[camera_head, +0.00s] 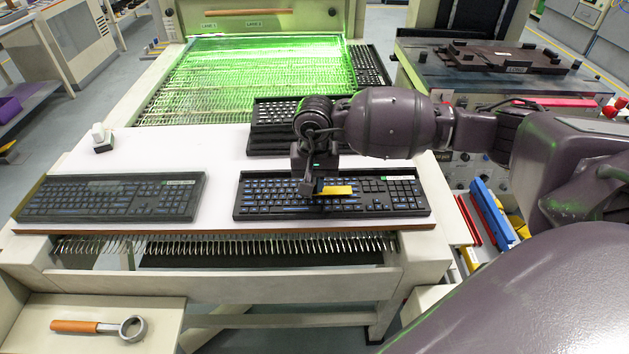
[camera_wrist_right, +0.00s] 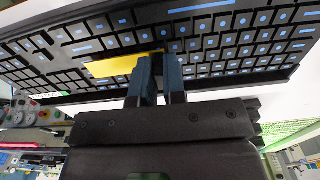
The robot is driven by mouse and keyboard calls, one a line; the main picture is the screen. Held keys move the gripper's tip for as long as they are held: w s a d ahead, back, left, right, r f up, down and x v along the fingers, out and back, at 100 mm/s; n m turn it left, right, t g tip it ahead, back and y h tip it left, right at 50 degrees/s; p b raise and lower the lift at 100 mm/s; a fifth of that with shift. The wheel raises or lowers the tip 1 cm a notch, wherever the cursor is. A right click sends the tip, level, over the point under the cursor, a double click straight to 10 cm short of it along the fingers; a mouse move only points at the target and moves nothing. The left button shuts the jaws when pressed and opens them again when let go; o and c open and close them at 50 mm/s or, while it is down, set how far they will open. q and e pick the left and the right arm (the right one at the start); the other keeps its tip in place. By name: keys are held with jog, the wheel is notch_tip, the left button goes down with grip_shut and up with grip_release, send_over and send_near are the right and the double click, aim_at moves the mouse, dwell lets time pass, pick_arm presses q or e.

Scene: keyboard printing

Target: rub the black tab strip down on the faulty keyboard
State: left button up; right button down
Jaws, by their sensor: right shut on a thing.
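A black keyboard with blue-marked keys (camera_head: 284,205) lies at the front right of the white table. My right gripper (camera_head: 310,188) is over its middle, pointing down, shut on a flat yellow piece (camera_head: 336,190). In the right wrist view the gripper (camera_wrist_right: 161,78) is at the keyboard (camera_wrist_right: 225,45), and the yellow piece (camera_wrist_right: 125,65) sticks out to one side of the fingers, close to the keys. I cannot tell whether it touches them. I cannot make out a black tab strip; it may be hidden or blend with the black keys. My left gripper is not in view.
A second keyboard (camera_head: 110,198) lies at the front left. Stacked keyboards (camera_head: 275,115) stand behind the gripper. A small white stamp-like object (camera_head: 101,138) stands at the left. An orange-handled magnifier (camera_head: 98,326) lies on the lower shelf. The table between the two keyboards is clear.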

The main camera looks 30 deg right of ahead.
jog(key=shift+f, duration=0.2)
jog(key=shift+f, duration=0.2)
dwell(0.3)
jog(key=c, duration=1.1)
grip_release()
jog(key=shift+r, duration=0.1)
